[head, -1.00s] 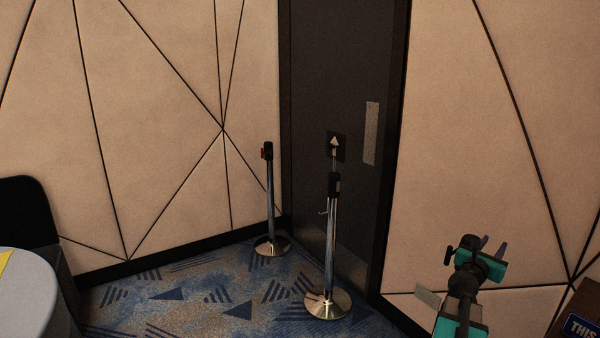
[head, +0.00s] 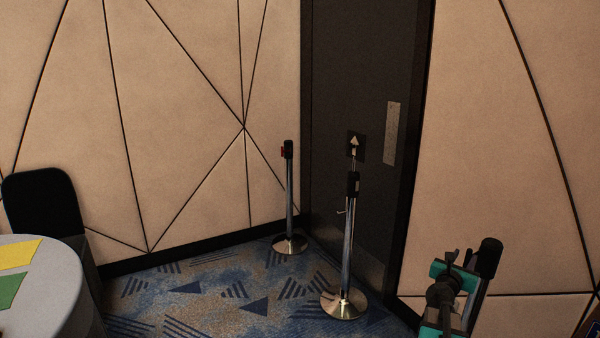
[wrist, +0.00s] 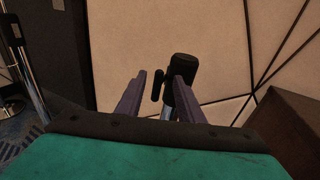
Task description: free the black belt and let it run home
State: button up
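A black-topped post head (head: 490,257) stands beside my gripper in the head view; it also shows in the wrist view (wrist: 183,67), just beyond the right finger. A small black oblong piece (wrist: 158,85) shows left of it, between the fingers. Whether it is the belt's end I cannot tell. My gripper (wrist: 160,76) is open, nothing between its fingertips that I can see held; in the head view it is at lower right (head: 463,258). Two chrome posts with black heads stand by the door, a near one (head: 347,245) and a far one (head: 290,205). No stretched belt is clearly visible.
A dark door (head: 350,80) stands behind the posts. A grey round table (head: 65,290) with yellow and green sheets and a black chair (head: 45,205) are at left. A brown box (wrist: 285,130) is at right in the wrist view. Patterned carpet is open at centre.

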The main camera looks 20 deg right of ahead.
jog(key=w+a+f+n+t+y, duration=0.1)
jog(key=w+a+f+y, duration=0.1)
jog(key=w+a+f, duration=0.5)
jog(key=w+a+f+y, duration=0.2)
jog(key=w+a+f, duration=0.1)
jog(key=a+f, duration=0.7)
jog(key=s+a+f+m+g+y+b, duration=0.1)
jog(key=s+a+f+m+g+y, duration=0.2)
jog(key=a+f, duration=1.45)
jog(key=s+a+f+m+g+y, duration=0.4)
jog(key=s+a+f+m, duration=0.5)
jog(key=s+a+f, duration=0.75)
jog(key=s+a+f+m+g+y, duration=0.1)
jog(key=s+a+m+g+y, duration=0.1)
jog(key=s+a+m, duration=0.3)
jog(key=s+a+f+m+g+y, duration=0.1)
jog(key=s+a+m+g, duration=0.4)
jog(key=s, duration=0.7)
jog(key=m+y+b, duration=0.1)
jog(key=m, duration=0.1)
jog(key=shift+a+m, duration=0.15)
jog(key=shift+m, duration=0.25)
